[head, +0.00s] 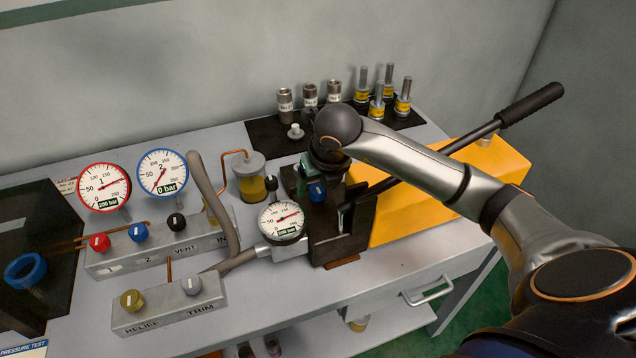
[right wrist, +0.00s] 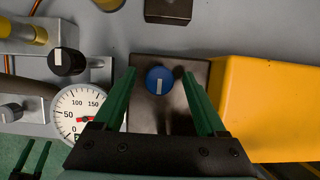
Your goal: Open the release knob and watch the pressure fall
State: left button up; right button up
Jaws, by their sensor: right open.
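The hand pump (head: 424,215) has a yellow body and a dark front block with a blue knob (head: 317,191), which looks like the release knob. In the right wrist view the blue knob (right wrist: 160,80) has a white mark pointing roughly up and down. My right gripper (head: 314,181) is over the block; in the wrist view its green fingers (right wrist: 159,76) are open, one on each side of the knob, with visible gaps. Contact cannot be told. The pump gauge (head: 282,221) shows 200 bar, as does red-rimmed gauge 1 (head: 104,188). Blue-rimmed gauge 2 (head: 162,174) shows 0 bar.
The pump lever (head: 530,105) slants up behind my right arm. A valve manifold (head: 160,247) and a relief/trim block (head: 168,306) stand at left. Fittings (head: 309,94) stand on a black mat behind.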

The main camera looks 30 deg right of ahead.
jog(key=shift+c, duration=0.4)
grip_shut()
jog(key=n+b, duration=0.1)
jog(key=n+y+b, duration=0.1)
jog(key=n+b, duration=0.1)
jog(key=shift+d+f+n, duration=0.1)
jog(key=shift+f+n, duration=0.05)
jog(key=shift+n, duration=0.15)
jog(key=n+y+b, duration=0.1)
jog(key=n+b, duration=0.1)
jog(key=n, duration=0.1)
jog(key=shift+n+y, duration=0.3)
jog(key=shift+y, duration=0.1)
jog(key=n, duration=0.1)
jog(key=n+y+b, duration=0.1)
jog(key=n, duration=0.1)
jog(key=shift+w+r+n+g, duration=0.1)
jog(key=shift+r+n+g, duration=0.1)
jog(key=shift+n+g, duration=0.1)
jog(key=shift+n+g+y, duration=0.6)
jog(key=shift+n+g, duration=0.1)
jog(key=shift+n, duration=1.6)
jog(key=shift+d, duration=0.1)
